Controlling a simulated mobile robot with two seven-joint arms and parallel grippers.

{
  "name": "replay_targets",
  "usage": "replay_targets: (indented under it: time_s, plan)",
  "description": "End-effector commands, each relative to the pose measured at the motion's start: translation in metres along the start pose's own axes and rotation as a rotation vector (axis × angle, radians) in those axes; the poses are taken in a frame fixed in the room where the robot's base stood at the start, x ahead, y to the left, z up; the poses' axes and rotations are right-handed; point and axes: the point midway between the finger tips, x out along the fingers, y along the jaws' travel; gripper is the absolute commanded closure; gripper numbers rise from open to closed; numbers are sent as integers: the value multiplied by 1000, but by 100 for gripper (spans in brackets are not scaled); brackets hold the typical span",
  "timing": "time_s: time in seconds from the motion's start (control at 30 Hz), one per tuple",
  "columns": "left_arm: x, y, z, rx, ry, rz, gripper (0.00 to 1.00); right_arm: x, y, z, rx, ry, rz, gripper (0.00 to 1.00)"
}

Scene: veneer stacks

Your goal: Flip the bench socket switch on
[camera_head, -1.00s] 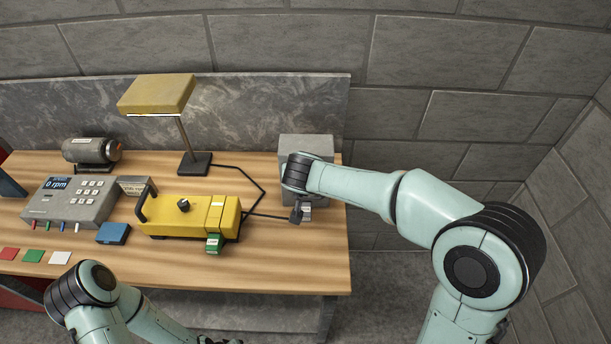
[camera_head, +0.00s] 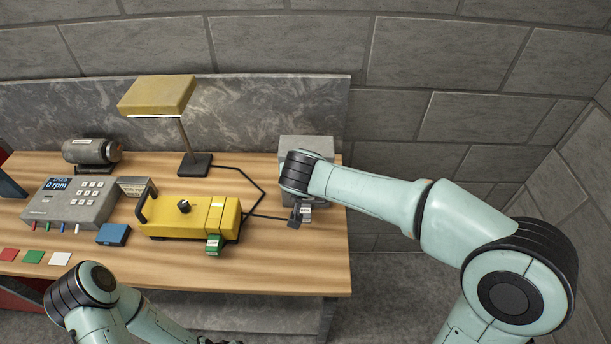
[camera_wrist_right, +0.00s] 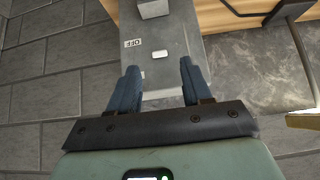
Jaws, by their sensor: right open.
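The bench socket is a grey box (camera_head: 306,144) at the right end of the bench, partly hidden behind my right wrist in the head view. In the right wrist view the grey socket (camera_wrist_right: 180,35) has an "OFF" label (camera_wrist_right: 132,43) and a small white piece (camera_wrist_right: 160,54), which may be the switch. My right gripper (camera_wrist_right: 161,72) is open and empty, its two fingers over the socket's near end, on either side of the white piece's line. My left gripper (camera_head: 220,341) barely shows at the bottom edge.
A yellow machine (camera_head: 190,217) with a green tag (camera_head: 213,244) stands left of the socket, and a black cable (camera_head: 258,186) runs nearby. A lamp (camera_head: 157,97) stands behind. A grey control box (camera_head: 70,203) is at the left. The bench's front right is clear.

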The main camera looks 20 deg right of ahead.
Motion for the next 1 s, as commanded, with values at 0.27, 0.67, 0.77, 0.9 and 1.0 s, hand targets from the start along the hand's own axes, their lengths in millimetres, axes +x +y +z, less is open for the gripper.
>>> replay_targets:
  time_s: [0.27,0.67,0.77,0.9,1.0]
  plan:
    - [0,0,0,0,-1,0,100,-62,0,-1,1,4,-3,51]
    - [1,0,1,0,-1,0,100,-87,0,0,-1,0,1,51]
    - [1,0,1,0,-1,0,100,-87,0,0,-1,0,0,51]
    - [1,0,1,0,-1,0,100,-87,0,0,-1,0,0,51]
    - [1,0,1,0,-1,0,100,-86,0,0,-1,0,0,51]
